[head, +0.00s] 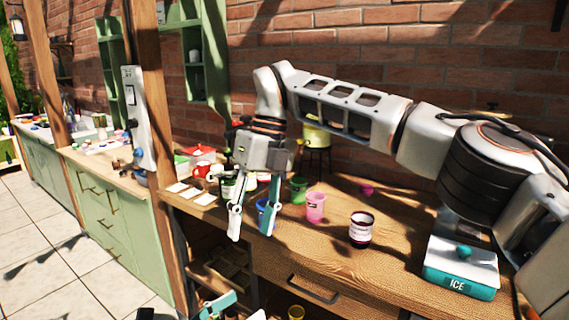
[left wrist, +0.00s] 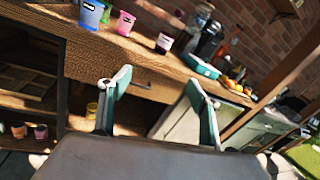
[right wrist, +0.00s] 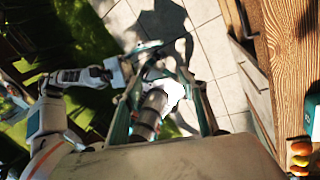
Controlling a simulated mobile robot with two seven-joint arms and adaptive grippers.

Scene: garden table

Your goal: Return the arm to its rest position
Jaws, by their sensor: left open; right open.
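My right gripper (head: 252,230) hangs from the arm that comes in from the right in the head view. It is open and empty, its fingers pointing down around the table's front edge, in front of the blue cup (head: 264,212). In the right wrist view its fingers (right wrist: 157,72) are apart, with paving and parts of my own body beyond. My left gripper (head: 218,304) shows only partly at the bottom of the head view, below the tabletop. In the left wrist view it (left wrist: 158,82) is open and empty, in front of the cabinet drawer.
The wooden table (head: 290,245) carries a pink cup (head: 316,207), a green cup (head: 299,187), a dark labelled jar (head: 361,229) and a teal ICE box (head: 460,268). A wooden post (head: 150,110) stands at left. The paved floor (head: 80,285) is clear at left.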

